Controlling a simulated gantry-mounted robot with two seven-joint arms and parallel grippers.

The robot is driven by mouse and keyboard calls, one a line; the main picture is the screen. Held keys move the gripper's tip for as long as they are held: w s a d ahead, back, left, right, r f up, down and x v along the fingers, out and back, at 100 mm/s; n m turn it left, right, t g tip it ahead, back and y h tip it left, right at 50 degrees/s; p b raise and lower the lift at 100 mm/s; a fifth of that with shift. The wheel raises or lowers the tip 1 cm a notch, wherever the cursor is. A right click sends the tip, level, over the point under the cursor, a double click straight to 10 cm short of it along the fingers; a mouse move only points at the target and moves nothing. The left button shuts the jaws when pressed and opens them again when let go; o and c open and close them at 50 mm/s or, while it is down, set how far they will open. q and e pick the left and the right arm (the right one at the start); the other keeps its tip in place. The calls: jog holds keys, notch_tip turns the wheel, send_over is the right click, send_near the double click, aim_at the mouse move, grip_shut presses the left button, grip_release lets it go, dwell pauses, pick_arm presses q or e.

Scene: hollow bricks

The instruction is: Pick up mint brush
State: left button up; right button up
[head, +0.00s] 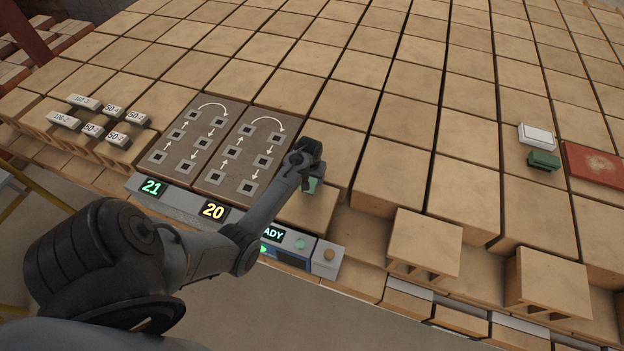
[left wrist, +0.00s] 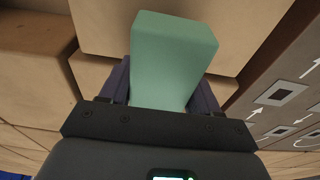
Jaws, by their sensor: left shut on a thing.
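The mint brush (left wrist: 172,55) shows in the left wrist view as a smooth mint-green block between the two dark fingers of my left gripper (left wrist: 163,88). In the head view my left gripper (head: 310,166) is over the bricks just right of the arrow-marked panels, and a small part of the mint brush (head: 313,186) shows below the fingers. The gripper is shut on the brush. The brush's lower end is hidden, so I cannot tell whether it touches the brick beneath. My right gripper is in neither view.
Two grey panels with arrows and square sockets (head: 242,148) lie left of the gripper. A console with lit displays (head: 213,211) runs along the front edge. Several labelled weights (head: 85,102) stand at left. A white block (head: 536,136), a dark green piece (head: 544,161) and a red mat (head: 596,164) lie at right.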

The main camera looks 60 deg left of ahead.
pick_arm(q)
notch_tip(320, 180, up, 3)
jog(key=shift+d+f, duration=0.1)
jog(key=shift+d, duration=0.05)
jog(key=w+d+r, duration=0.1)
jog(key=d+r, duration=0.5)
jog(key=d, duration=0.5)
jog(key=shift+w+d+r, duration=0.15)
jog(key=shift+w+r, duration=0.2)
jog(key=o, duration=0.5)
jog(key=c, duration=0.4)
jog(key=shift+f, duration=0.1)
